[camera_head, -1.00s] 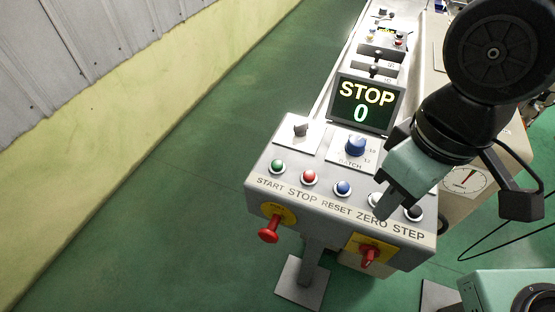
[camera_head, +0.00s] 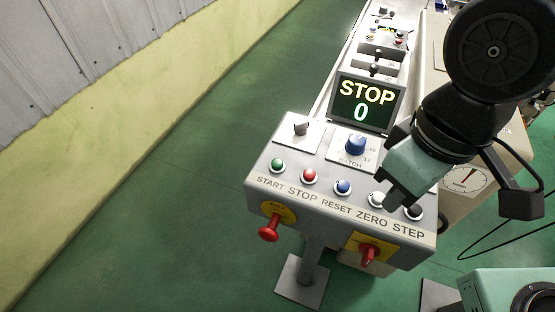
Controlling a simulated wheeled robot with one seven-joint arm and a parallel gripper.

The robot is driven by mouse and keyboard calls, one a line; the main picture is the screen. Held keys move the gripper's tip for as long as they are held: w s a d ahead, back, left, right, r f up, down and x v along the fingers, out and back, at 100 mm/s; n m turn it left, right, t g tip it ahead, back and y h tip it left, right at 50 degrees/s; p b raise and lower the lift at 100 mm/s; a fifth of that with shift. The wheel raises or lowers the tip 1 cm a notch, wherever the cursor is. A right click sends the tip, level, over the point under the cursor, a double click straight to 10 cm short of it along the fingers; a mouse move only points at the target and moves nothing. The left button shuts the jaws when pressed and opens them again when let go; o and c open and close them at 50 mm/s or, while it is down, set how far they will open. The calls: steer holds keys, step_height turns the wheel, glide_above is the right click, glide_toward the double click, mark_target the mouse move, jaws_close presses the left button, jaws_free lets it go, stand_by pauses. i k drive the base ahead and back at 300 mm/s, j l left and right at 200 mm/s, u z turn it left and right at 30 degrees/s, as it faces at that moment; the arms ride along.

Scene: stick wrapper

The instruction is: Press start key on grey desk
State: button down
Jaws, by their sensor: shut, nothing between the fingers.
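The grey desk (camera_head: 265,192) is a sloped control console on a post. The start key is a green round button (camera_head: 278,165) at the left end of its button row, above the word START. It is in clear view with nothing over it. The display (camera_head: 367,104) reads STOP and 0. My gripper (camera_head: 393,200) is shut and empty at the right part of the desk, over the row near the white and black buttons, well right of the start key. Whether it touches the desk cannot be told.
A red button (camera_head: 309,176) and a blue button (camera_head: 343,187) lie between the start key and my gripper. A blue batch knob (camera_head: 356,145) and a grey knob (camera_head: 301,129) stand behind. A red mushroom knob (camera_head: 269,229) and a red switch (camera_head: 369,254) project from the front.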

mark_target(276, 164)
steer(key=j+z, duration=0.1)
steer(key=z, duration=0.35)
steer(key=k+j+z, duration=0.1)
steer(key=j+z, duration=0.15)
steer(key=k+j+z, duration=0.2)
steer(key=j, duration=0.15)
steer(key=k+j+z, duration=0.25)
steer(key=k+j, duration=0.2)
steer(key=j, duration=0.2)
steer(key=k+j, duration=0.2)
steer(key=j, duration=0.2)
steer(key=z, duration=0.05)
